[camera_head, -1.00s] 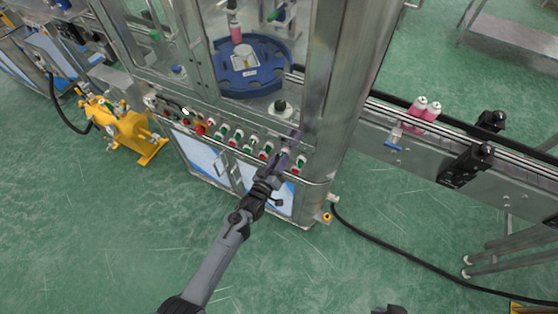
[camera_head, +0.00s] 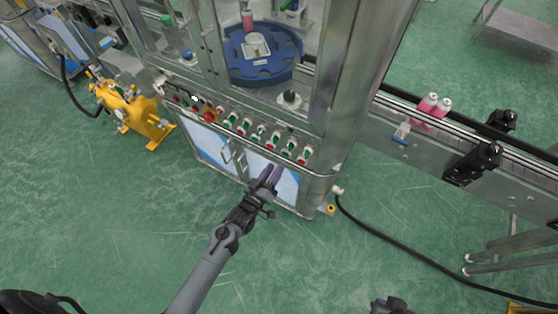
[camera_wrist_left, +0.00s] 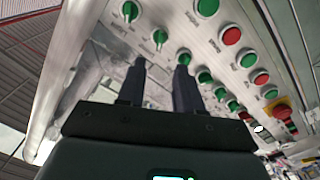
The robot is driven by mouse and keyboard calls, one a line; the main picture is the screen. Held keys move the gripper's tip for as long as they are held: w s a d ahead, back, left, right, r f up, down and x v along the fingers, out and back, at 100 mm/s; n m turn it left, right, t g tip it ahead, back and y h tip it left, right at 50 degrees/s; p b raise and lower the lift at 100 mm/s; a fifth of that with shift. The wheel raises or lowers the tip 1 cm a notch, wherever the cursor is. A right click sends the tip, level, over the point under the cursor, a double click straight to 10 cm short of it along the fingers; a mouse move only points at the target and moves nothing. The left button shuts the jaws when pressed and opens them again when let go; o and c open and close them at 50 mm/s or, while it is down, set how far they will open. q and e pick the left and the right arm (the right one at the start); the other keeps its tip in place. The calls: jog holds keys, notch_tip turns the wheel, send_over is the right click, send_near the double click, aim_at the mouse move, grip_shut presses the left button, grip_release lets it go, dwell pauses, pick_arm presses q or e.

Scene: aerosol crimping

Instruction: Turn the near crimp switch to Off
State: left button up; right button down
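The control panel (camera_head: 215,112) on the machine's front carries rows of green and red controls. Two green rotary switches with raised grips, one (camera_wrist_left: 130,11) and another (camera_wrist_left: 160,37), sit at the panel's near end in the left wrist view. The labels are too small to read, so I cannot tell which is the near crimp switch or its setting. My left gripper (camera_head: 270,177) is below the panel, in front of the cabinet doors. Its two fingers are apart and empty in the left wrist view (camera_wrist_left: 159,85). A dark part of my right gripper (camera_head: 390,306) shows at the bottom edge; its fingers are unclear.
A blue turntable (camera_head: 262,68) sits inside the framed machine above the panel. A metal corner post (camera_head: 365,70) rises at the right. A conveyor with pink bottles (camera_head: 428,108) runs right. A yellow pump (camera_head: 135,110) stands left.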

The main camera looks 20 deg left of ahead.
pick_arm(q)
jog(key=shift+s, duration=0.85)
jog(key=shift+a, duration=0.1)
jog(key=s+a+r+m+g+y, duration=0.1)
jog(key=s+r+m+g, duration=0.3)
jog(key=s+g, duration=0.55)
jog(key=s+a+r+m+g, duration=0.1)
jog(key=s+r+m+g, duration=0.3)
jog(key=s, duration=1)
notch_tip(320, 180, up, 24)
jog(key=p, duration=2.4)
jog(key=shift+n+g+p, duration=0.35)
jog(key=shift+n+g, duration=0.05)
jog(key=shift+g, duration=0.05)
